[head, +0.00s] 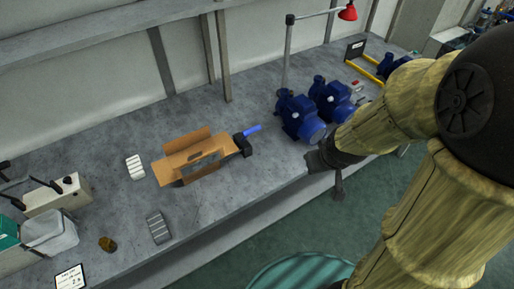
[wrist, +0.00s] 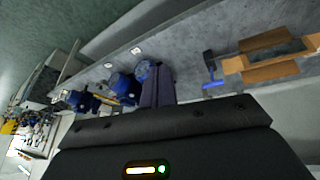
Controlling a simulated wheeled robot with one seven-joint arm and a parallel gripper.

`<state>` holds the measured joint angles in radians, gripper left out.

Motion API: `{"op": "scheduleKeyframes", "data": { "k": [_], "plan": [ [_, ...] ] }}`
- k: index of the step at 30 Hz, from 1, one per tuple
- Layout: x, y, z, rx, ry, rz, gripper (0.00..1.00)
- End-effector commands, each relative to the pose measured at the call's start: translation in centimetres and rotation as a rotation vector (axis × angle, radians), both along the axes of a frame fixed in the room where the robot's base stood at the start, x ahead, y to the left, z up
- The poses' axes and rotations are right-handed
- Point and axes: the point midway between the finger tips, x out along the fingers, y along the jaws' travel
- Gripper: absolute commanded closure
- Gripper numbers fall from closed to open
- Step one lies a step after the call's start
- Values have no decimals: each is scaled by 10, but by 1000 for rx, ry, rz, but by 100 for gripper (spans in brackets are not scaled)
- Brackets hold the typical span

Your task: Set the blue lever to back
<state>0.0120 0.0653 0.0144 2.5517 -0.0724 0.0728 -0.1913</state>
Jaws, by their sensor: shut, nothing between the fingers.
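The blue lever (head: 252,130) sticks out from a small dark base (head: 243,147) on the grey bench, beside an open cardboard box. In the head view it points up and to the right. The lever also shows in the wrist view (wrist: 213,84), right of my fingers. My gripper (head: 338,192) is shut and empty, by the front edge of the bench. Its fingers (wrist: 158,85) show together in the wrist view. It is well apart from the lever, to its right and lower in the head view.
The cardboard box (head: 188,160) stands left of the lever. Blue pumps (head: 301,117) stand to its right, with a red-headed lamp (head: 347,12) on a post behind. Pale blocks (head: 135,167) lie further left. Bare bench (head: 240,185) lies in front of the lever.

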Motion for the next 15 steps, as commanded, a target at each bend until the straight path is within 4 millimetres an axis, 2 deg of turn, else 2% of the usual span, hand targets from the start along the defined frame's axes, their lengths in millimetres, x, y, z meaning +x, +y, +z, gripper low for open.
{"op": "scheduleKeyframes", "data": {
  "k": [1, 3, 9, 15],
  "plan": [
    [12, 1, -29, -23, -49, 57, 100],
    [29, 4, -45, -60, -125, 142, 100],
    [71, 16, -85, -171, -342, 372, 100],
    [105, 35, -119, -290, -571, 578, 100]
  ]
}}
